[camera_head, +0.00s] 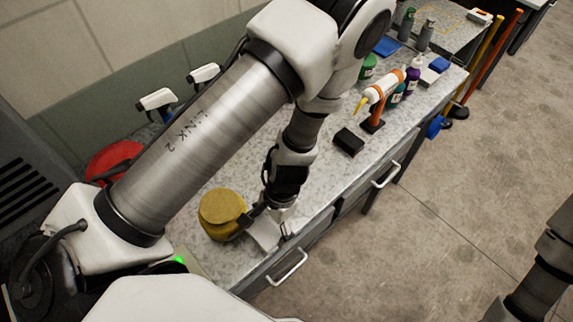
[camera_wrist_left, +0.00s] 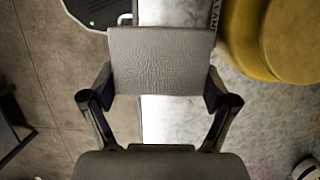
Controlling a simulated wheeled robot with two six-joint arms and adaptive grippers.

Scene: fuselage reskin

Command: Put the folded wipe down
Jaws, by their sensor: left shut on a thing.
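The folded wipe (camera_wrist_left: 160,60) is a pale grey, textured rectangle held flat between the fingertips of my left gripper (camera_wrist_left: 160,95) in the left wrist view. In the head view, the left gripper (camera_head: 276,212) is low over the front edge of the speckled worktop (camera_head: 215,257), beside a yellow lidded jar. The pale wipe (camera_head: 264,236) shows just below it, close to the worktop edge. I cannot tell whether the wipe touches the worktop. Part of my right arm shows at the lower right, but its gripper is not in view.
The yellow jar (camera_head: 222,214) stands close to the left gripper. Farther along the worktop are a black block (camera_head: 348,141), an orange-and-white tool on a stand (camera_head: 380,90) and several bottles. White drawer handles (camera_head: 288,268) project from the front.

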